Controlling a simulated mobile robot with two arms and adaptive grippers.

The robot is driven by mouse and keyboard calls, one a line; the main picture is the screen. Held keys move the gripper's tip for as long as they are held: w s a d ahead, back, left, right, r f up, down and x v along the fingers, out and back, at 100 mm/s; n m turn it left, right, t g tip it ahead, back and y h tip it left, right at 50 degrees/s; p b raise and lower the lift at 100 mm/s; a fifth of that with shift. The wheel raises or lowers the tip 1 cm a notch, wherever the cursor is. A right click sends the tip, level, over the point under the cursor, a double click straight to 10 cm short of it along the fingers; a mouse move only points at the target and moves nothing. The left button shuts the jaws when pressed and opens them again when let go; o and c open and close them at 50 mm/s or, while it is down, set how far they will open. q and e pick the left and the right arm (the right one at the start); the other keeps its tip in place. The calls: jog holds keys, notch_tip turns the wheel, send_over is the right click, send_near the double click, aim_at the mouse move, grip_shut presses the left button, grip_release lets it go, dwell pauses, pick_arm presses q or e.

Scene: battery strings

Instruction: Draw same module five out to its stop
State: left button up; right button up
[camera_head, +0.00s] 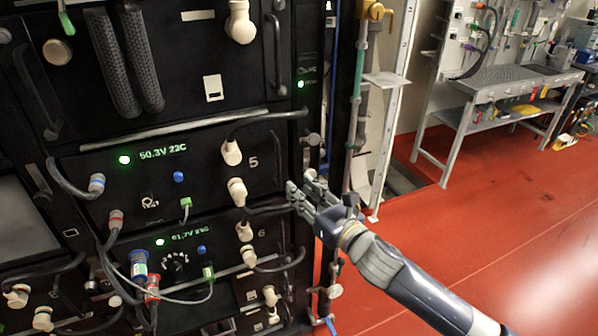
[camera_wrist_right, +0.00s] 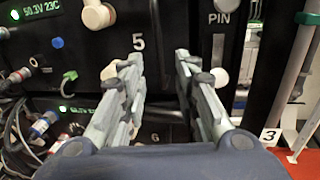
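Module five (camera_head: 215,165) is a black front panel in the rack with a green lit readout, about 50.3V, and a white 5. It looks seated among its neighbours. Two cream plugs (camera_head: 231,152) with black cables sit near its right side. A blue-banded plug (camera_head: 97,184) and a green connector (camera_head: 186,203) are on its left and middle. My right gripper (camera_head: 303,194) is at the panel's lower right edge; in the right wrist view (camera_wrist_right: 160,72) its fingers are apart, with a dark vertical strip behind the gap. Contact cannot be told. My left gripper is not in view.
Module six (camera_head: 215,255) lies below, with a 51.7V-like readout, coloured plugs and looping cables. A rack post with a PIN label (camera_wrist_right: 219,18) and a pale slot stands right of the fingers. Red floor (camera_head: 450,240) is clear; a workbench (camera_head: 510,85) stands behind.

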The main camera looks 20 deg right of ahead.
aim_at(280, 169)
jog(key=p+x, duration=0.1)
jog(key=x, duration=0.5)
jog(key=r+p+x, duration=0.1)
jog(key=x, duration=0.2)
jog(key=shift+a+p, duration=0.1)
jog(key=shift+p, duration=0.2)
jog(key=shift+x, duration=0.85)
jog(key=shift+f, duration=0.15)
grip_shut()
